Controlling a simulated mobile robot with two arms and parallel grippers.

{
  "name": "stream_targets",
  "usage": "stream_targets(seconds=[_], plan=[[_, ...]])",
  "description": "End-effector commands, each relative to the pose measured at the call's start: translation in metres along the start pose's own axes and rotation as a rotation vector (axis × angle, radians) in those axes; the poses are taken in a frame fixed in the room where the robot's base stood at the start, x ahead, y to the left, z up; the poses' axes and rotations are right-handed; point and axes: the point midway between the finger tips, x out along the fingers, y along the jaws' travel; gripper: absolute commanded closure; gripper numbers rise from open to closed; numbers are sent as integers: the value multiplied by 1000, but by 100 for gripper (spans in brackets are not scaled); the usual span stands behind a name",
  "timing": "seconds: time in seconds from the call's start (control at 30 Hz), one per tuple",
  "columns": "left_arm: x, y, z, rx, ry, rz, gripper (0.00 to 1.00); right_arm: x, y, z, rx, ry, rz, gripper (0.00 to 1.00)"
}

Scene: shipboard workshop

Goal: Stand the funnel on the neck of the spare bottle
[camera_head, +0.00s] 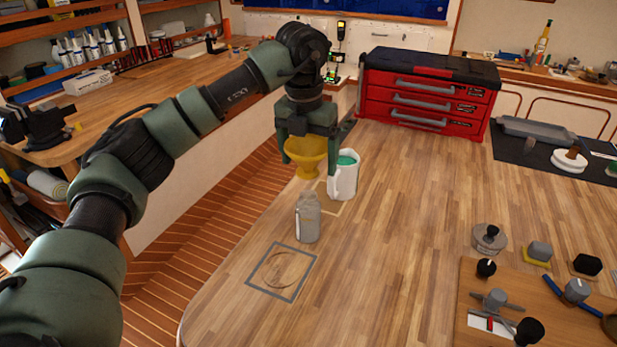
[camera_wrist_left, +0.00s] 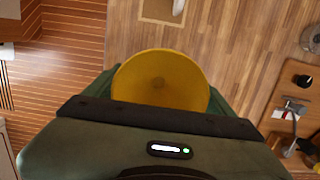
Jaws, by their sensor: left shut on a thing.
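My left gripper (camera_head: 308,148) is shut on the yellow funnel (camera_head: 306,160) and holds it above the workbench, wide mouth up and spout down. The funnel's round mouth fills the middle of the left wrist view (camera_wrist_left: 160,80). A grey bottle (camera_head: 308,220), likely the spare bottle, stands upright on the bench. In the head view it is just below the funnel, and a gap shows between spout and bottle neck. A white mug-like container (camera_head: 345,180) with green inside stands behind and to the right of the bottle. My right gripper is not in view.
A dark square outline (camera_head: 283,272) marks the bench in front of the bottle. A red tool chest (camera_head: 428,90) stands at the back. A wooden board (camera_head: 470,275) with several small tools lies at the right. The bench between bottle and board is clear.

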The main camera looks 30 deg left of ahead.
Motion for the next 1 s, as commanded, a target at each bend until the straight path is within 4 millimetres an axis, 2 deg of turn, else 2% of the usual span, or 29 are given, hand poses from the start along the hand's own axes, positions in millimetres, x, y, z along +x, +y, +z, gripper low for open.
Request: stream_targets(seconds=[0.47,0.87,0.9,0.97,1.0], plan=[[54,0,-7,-1,2,0,56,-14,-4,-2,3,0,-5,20],[62,0,-8,-1,-1,0,56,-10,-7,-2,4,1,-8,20],[62,0,-7,-1,-1,0,13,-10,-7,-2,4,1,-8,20],[61,0,-7,-1,-1,0,0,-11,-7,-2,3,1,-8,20],[61,0,-7,-1,-1,0,0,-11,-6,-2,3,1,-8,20]])
